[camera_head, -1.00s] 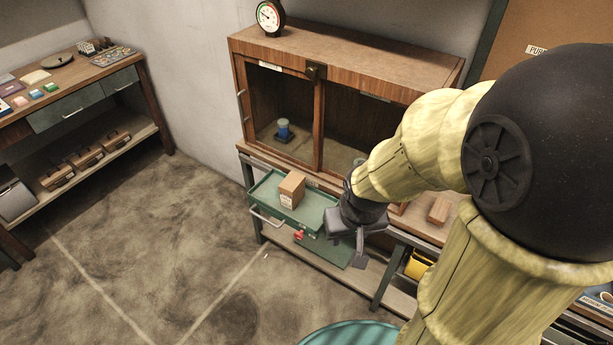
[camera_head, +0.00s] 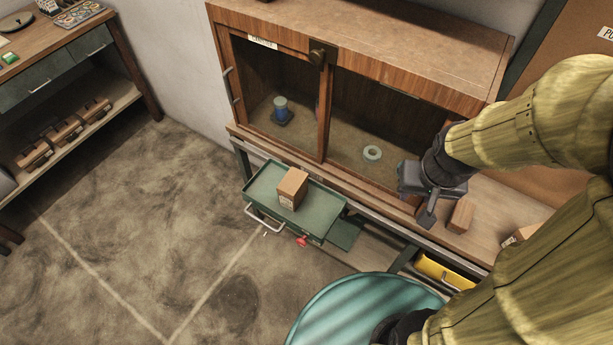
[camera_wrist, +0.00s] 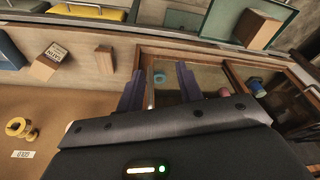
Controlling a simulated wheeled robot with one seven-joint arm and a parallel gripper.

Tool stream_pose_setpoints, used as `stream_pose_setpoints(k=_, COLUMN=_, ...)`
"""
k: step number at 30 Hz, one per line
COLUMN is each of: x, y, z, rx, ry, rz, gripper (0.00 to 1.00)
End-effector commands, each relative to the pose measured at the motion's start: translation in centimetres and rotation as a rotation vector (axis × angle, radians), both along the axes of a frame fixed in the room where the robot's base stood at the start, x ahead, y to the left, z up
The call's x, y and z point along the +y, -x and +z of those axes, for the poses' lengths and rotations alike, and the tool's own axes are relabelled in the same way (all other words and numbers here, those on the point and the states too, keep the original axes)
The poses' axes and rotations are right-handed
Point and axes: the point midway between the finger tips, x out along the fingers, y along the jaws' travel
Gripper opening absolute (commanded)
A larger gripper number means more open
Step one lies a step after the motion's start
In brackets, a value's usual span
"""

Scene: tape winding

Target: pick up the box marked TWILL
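Three small brown boxes are in view. One box (camera_head: 292,188) stands in the pulled-out green drawer and also shows in the wrist view (camera_wrist: 262,29). A second box (camera_head: 461,217) is on the bench just right of my gripper; it shows a plain side in the wrist view (camera_wrist: 105,60). A third box (camera_head: 518,236) is farther right, partly hidden by my arm; its pale label shows in the wrist view (camera_wrist: 48,63), upside down and too small to read surely. My gripper (camera_head: 415,203) is open and empty in front of the cabinet; its spread fingers show in the wrist view (camera_wrist: 160,82).
The wooden cabinet (camera_head: 360,60) holds a blue-based spool (camera_head: 282,112) and a pale green ring (camera_head: 372,153). The green drawer (camera_head: 325,215) juts out over the floor. A round teal surface (camera_head: 345,310) is in front.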

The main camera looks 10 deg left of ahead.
Motion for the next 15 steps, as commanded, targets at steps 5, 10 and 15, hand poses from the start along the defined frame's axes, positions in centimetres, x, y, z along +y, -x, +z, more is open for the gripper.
stream_pose_setpoints(k=5, x=0.0, y=0.0, z=0.0, rx=0.0, ry=0.0, rz=0.0, gripper=0.36)
stream_pose_setpoints(k=10, x=0.0, y=0.0, z=0.0, rx=0.0, ry=0.0, rz=0.001, gripper=0.46)
stream_pose_setpoints(k=15, x=0.9, y=0.0, z=-1.1, rx=0.04, ry=0.019, rz=0.067, gripper=0.77)
